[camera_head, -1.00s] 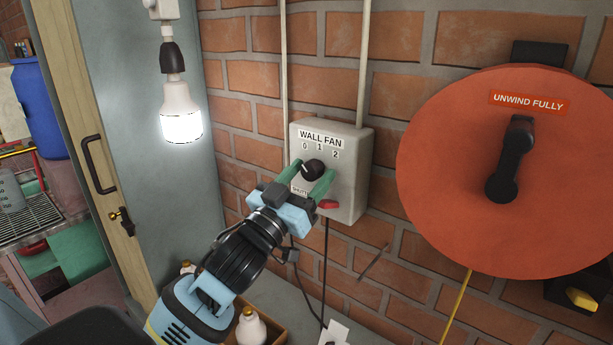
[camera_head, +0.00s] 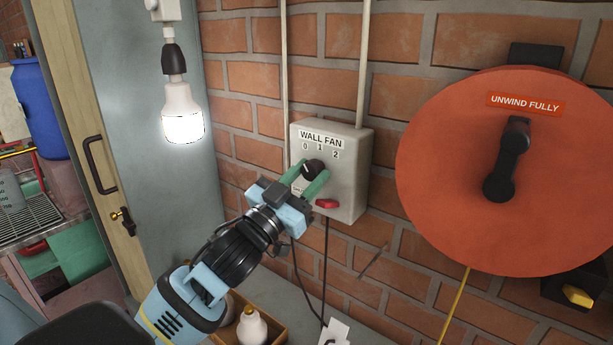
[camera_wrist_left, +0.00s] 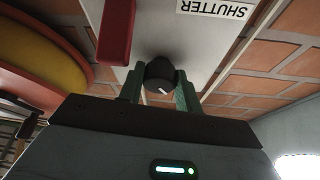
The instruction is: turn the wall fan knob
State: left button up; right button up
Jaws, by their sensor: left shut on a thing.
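The black wall fan knob (camera_head: 313,168) sits on the front of the grey box (camera_head: 349,165) labelled "WALL FAN" with marks 0, 1, 2. My left gripper (camera_head: 309,178) reaches it from the lower left, with one green finger on each side, shut on the knob. In the left wrist view the knob (camera_wrist_left: 160,77) shows between the green fingers (camera_wrist_left: 159,90), with a white pointer line on its face. In the head view I cannot tell exactly which mark the pointer faces. My right gripper is not in view.
A red switch (camera_head: 327,204) is low on the box. A large orange reel (camera_head: 450,170) with a black crank hangs to the right. A lit bulb (camera_head: 183,118) hangs at the left. A wooden tray (camera_head: 273,330) with white bulbs stands below.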

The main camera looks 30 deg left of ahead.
pick_arm(q)
jog(key=m+h, duration=0.1)
jog(key=m, duration=0.2)
jog(key=m+g+h, duration=0.1)
jog(key=m+h, duration=0.1)
jog(key=m, duration=0.1)
jog(key=shift+a+m+g, duration=0.2)
jog(key=shift+m+g, duration=0.1)
jog(key=m, duration=0.2)
jog(key=m+g+h, duration=0.1)
jog(key=m, duration=0.1)
jog(key=shift+a+r+m+g, duration=0.1)
jog(key=shift+r+m+g, duration=0.1)
jog(key=shift+m+g, duration=0.1)
jog(key=m, duration=0.2)
jog(key=m+g+h, duration=0.1)
jog(key=m, duration=0.1)
jog(key=shift+r+g, duration=0.15)
jog(key=shift+g, duration=0.15)
jog(key=shift+a+r+m+g, duration=0.1)
jog(key=shift+m+g, duration=0.5)
jog(key=shift+m, duration=1.5)
jog(key=o, duration=1)
jog(key=shift+s, duration=0.1)
